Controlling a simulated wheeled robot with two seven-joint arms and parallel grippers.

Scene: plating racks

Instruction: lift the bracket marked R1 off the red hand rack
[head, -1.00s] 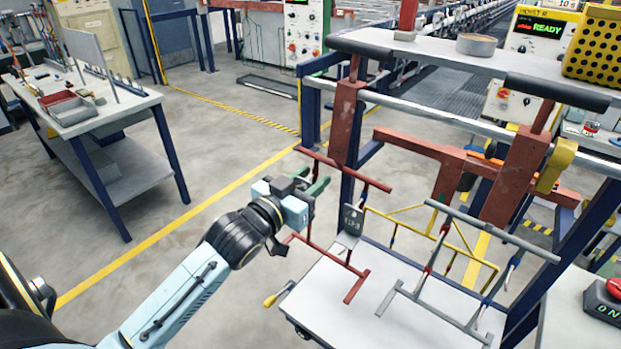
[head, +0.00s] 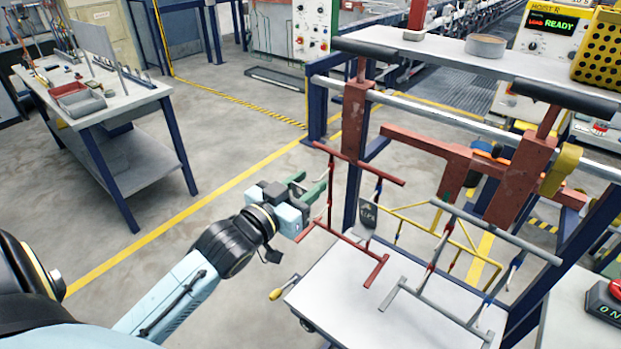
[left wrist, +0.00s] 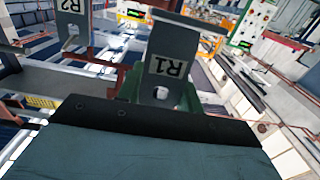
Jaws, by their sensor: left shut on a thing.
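The red hand rack (head: 377,270) hangs at the left end of the stand in the head view, with a top bar and a lower bar. My left gripper (head: 310,189) is just left of it, at mid height. In the left wrist view, the grey bracket marked R1 (left wrist: 174,42) sits between the green fingertips (left wrist: 160,95), which are shut on it. Its label is upside down and its lower end has a hole. The grey bracket marked R2 (left wrist: 78,24) is further left. In the head view R1 cannot be made out. Whether R1 touches the rack cannot be told.
A grey rack (head: 500,235) and a yellow rack (head: 408,205) stand right of the red one. A white tabletop (head: 335,290) lies below. A workbench (head: 135,98) stands at left, with open floor between.

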